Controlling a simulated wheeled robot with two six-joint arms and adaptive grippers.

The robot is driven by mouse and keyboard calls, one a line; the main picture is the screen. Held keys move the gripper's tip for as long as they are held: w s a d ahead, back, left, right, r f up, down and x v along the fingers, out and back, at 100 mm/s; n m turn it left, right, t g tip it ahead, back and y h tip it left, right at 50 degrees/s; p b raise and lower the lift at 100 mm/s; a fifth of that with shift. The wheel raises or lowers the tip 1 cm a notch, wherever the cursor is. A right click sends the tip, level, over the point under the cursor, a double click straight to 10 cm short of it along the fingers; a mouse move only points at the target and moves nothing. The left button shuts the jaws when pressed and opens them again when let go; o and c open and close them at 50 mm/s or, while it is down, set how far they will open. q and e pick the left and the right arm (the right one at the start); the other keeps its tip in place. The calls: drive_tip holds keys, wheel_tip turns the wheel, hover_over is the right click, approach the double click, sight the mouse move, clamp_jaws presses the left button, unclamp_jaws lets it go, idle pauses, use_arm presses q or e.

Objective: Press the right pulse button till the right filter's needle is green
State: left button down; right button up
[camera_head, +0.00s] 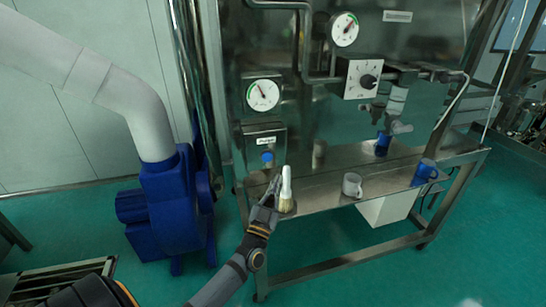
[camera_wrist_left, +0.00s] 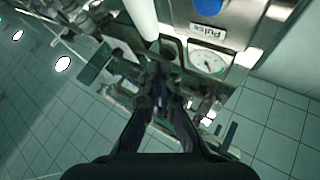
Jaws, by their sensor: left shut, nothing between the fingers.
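A blue pulse button (camera_head: 267,156) sits under a "Pulse" label on a metal box; it also shows at the top of the left wrist view (camera_wrist_left: 208,7). A round white gauge (camera_head: 262,95) is above it and also shows in the left wrist view (camera_wrist_left: 207,58). Its needle points up and left; its exact zone is too small to tell. A second gauge (camera_head: 345,29) is higher right. Only one pulse button shows. My left gripper (camera_head: 273,187) is shut and empty, below the button and apart from it. My right gripper is out of view.
A white-handled brush (camera_head: 287,185) stands upright beside my left gripper on the metal shelf (camera_head: 318,196). A black knob (camera_head: 368,81) is on the panel. A blue blower (camera_head: 172,210) stands left.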

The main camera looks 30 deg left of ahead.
sight(267, 157)
use_arm(q)
drive_tip(key=shift+r, duration=0.15)
drive_tip(key=shift+a, duration=0.1)
drive_tip(key=w+a+b, duration=0.3)
drive_tip(key=w+a, duration=0.2)
drive_tip(key=a, duration=0.1)
drive_tip(key=shift+w+a+b, duration=0.3)
drive_tip(key=shift+w, duration=0.05)
idle(1.5)
drive_tip(key=shift+w+a, duration=0.3)
